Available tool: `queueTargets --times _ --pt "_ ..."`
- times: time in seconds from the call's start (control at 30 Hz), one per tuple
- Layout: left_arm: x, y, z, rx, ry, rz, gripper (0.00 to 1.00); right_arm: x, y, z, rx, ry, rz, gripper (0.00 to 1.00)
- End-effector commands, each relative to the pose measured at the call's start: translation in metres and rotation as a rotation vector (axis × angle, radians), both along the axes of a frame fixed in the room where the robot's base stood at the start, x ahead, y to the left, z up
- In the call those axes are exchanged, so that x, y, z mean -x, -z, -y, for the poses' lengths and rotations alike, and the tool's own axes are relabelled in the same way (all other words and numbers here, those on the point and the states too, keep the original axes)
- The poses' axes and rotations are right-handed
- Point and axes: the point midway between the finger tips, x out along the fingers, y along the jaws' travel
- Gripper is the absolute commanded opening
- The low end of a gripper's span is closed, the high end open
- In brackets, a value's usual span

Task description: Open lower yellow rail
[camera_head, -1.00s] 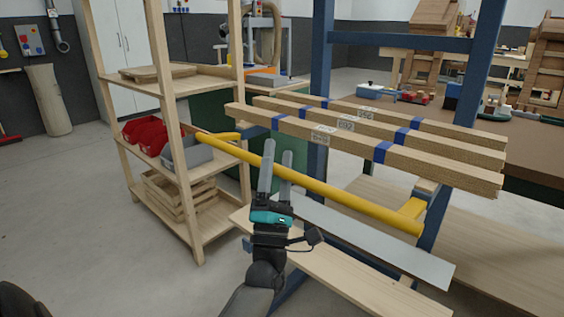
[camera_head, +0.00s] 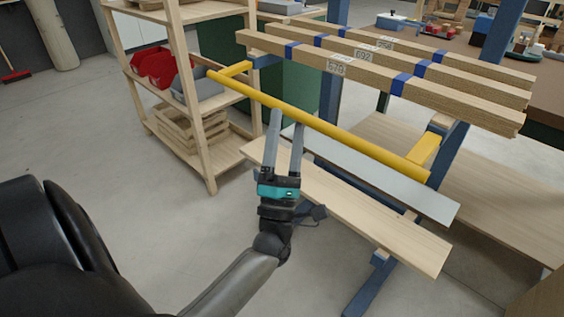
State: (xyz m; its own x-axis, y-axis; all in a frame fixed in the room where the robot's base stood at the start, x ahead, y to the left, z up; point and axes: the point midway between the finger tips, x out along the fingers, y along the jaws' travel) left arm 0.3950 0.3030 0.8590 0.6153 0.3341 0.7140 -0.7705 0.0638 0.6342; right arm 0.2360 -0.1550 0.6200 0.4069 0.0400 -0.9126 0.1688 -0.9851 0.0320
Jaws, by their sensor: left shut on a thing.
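The lower yellow rail (camera_head: 345,140) is a long round bar that slopes down from upper left to lower right. It sits in front of and below several wooden beams. A yellow arm (camera_head: 424,150) joins its right end to the blue frame, and another yellow arm (camera_head: 236,69) is at its left end. My left gripper (camera_head: 289,116) comes up from below with its two grey fingers at the rail, left of its middle. It is shut on the rail; the exact contact at the fingertips is hard to see. My right gripper is out of view.
Wooden beams (camera_head: 380,66) with blue bands lie above the rail. A grey-white panel (camera_head: 400,188) and a pale board (camera_head: 350,205) lie below it. A wooden shelf unit (camera_head: 190,120) with red and grey bins stands at the left. Open floor lies in front.

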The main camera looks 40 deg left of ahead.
Motion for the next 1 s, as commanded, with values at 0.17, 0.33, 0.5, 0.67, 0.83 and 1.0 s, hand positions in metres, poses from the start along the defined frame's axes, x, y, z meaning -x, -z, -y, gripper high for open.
queueTargets --times 0.17,0.33,0.5,0.67,0.83,1.0 --pt "0.027 0.028 0.013 0.001 -0.005 0.006 0.57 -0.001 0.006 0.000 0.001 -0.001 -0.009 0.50" --pt "0.041 0.045 0.021 0.000 -0.005 0.007 0.57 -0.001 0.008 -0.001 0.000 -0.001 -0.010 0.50" --pt "0.046 0.051 0.024 0.001 -0.005 0.009 0.57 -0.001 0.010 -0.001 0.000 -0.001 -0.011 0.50" --pt "0.047 0.052 0.024 0.001 -0.005 0.009 0.57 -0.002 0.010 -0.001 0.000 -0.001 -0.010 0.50" --pt "0.046 0.052 0.024 -0.008 -0.013 0.005 0.47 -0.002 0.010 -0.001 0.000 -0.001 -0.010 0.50" --pt "0.046 0.050 0.023 -0.134 -0.136 -0.042 0.28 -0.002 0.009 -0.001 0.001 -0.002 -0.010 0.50"
